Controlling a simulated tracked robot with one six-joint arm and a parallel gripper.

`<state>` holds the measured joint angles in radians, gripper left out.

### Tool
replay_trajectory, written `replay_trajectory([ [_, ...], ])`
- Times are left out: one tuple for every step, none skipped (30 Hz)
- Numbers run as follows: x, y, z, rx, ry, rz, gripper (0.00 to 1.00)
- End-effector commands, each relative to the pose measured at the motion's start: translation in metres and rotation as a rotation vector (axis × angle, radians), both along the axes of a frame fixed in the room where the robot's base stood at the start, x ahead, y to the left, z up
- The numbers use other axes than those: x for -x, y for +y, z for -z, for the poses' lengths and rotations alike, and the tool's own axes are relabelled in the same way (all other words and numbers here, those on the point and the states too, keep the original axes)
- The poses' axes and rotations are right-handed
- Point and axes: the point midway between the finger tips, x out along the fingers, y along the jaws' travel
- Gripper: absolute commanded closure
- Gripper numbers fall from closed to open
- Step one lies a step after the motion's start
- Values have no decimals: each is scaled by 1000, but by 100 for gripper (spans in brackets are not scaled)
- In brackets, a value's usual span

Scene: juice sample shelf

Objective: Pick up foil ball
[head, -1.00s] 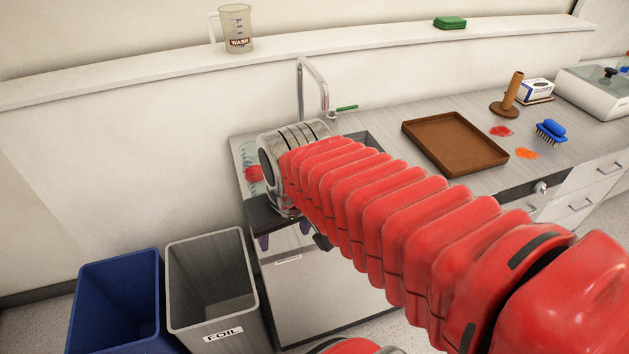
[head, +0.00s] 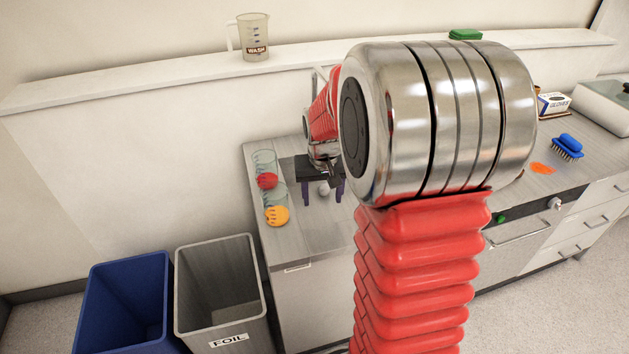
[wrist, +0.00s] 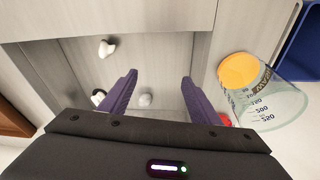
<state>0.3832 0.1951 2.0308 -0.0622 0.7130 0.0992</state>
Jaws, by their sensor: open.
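A small grey ball (head: 323,188), which looks like the foil ball, shows between my fingers in the head view, near the left end of the counter. A pale grey ball also shows between the fingers in the wrist view (wrist: 146,100). My gripper (head: 322,197) is open, with its purple fingers pointing down on either side of the ball. In the wrist view my gripper (wrist: 160,78) has both fingers spread. I see no finger touching the ball, and its height above the counter is hard to judge.
Clear beakers with a red item (head: 267,181) and an orange item (head: 277,215) are left of my gripper. A white piece (wrist: 106,48) lies beyond the fingers. A grey FOIL bin (head: 220,290) and blue bin (head: 125,300) stand on the floor at left.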

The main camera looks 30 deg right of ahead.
Motion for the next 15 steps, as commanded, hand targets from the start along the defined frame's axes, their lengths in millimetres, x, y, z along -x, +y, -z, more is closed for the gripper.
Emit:
replay_trajectory([
  [-10,-12,9,3,-3,18,43],
  [-17,-18,13,5,-9,26,43],
  [-26,-27,17,10,-19,39,43],
  [-32,-33,20,13,-28,49,43],
  [-40,-39,21,18,-39,58,43],
  [-50,-46,22,26,-57,67,43],
  [-58,-52,22,32,-71,74,43],
  [-66,-57,20,40,-91,82,43],
  [-77,-63,15,51,-119,90,43],
  [-84,-66,11,57,-140,96,43],
  [-89,-69,7,62,-158,103,43],
  [-93,-70,4,66,-174,110,43],
  [-94,-71,3,67,-178,115,43],
  [-94,-71,3,66,-181,117,43],
  [-94,-70,3,66,-180,118,43],
])
